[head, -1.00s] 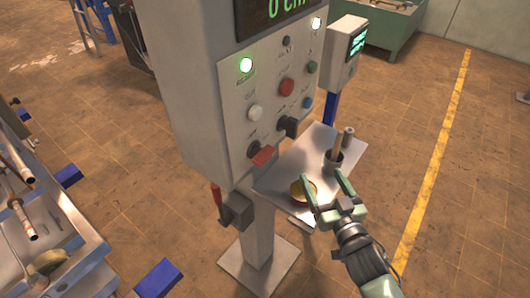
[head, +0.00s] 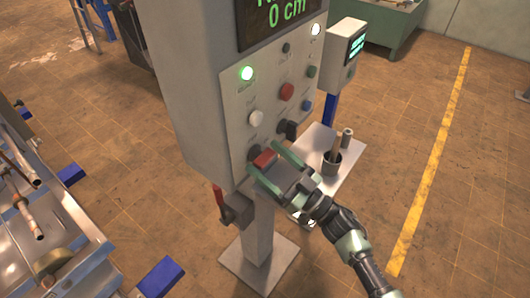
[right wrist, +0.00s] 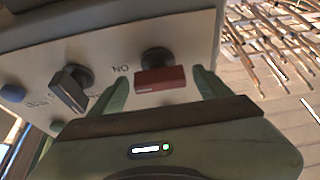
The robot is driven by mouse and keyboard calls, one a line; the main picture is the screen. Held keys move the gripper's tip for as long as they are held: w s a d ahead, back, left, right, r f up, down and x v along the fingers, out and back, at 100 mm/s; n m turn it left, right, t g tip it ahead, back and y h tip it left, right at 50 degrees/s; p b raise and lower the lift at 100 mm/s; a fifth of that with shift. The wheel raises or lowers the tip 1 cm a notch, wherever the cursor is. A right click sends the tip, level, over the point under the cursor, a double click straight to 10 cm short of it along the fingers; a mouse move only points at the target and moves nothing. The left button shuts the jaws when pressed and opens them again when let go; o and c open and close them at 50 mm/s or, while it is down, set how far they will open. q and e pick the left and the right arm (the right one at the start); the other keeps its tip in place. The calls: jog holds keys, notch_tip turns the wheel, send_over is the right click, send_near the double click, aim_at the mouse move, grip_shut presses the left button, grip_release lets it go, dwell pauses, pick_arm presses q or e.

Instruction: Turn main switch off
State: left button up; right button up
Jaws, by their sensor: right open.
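The main switch is a red rotary handle (head: 264,158) at the lower part of the control panel's front face. In the right wrist view the red handle (right wrist: 160,80) lies horizontally on a dark round base, close to printed letters. My right gripper (head: 262,158) is open, with its green fingers on either side of the red handle. In the right wrist view the fingers of the right gripper (right wrist: 160,88) stand left and right of the handle, with gaps that look clear. Contact cannot be told. My left gripper is not in view.
A red lever (head: 219,199) hangs on the column's side. A metal shelf (head: 345,178) with a cup stands behind.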

jog(key=shift+w+a+r, duration=0.25)
jog(key=shift+w+a, duration=0.1)
jog(key=shift+a, duration=0.1)
jog(key=c, duration=1.4)
jog(key=shift+o, duration=0.2)
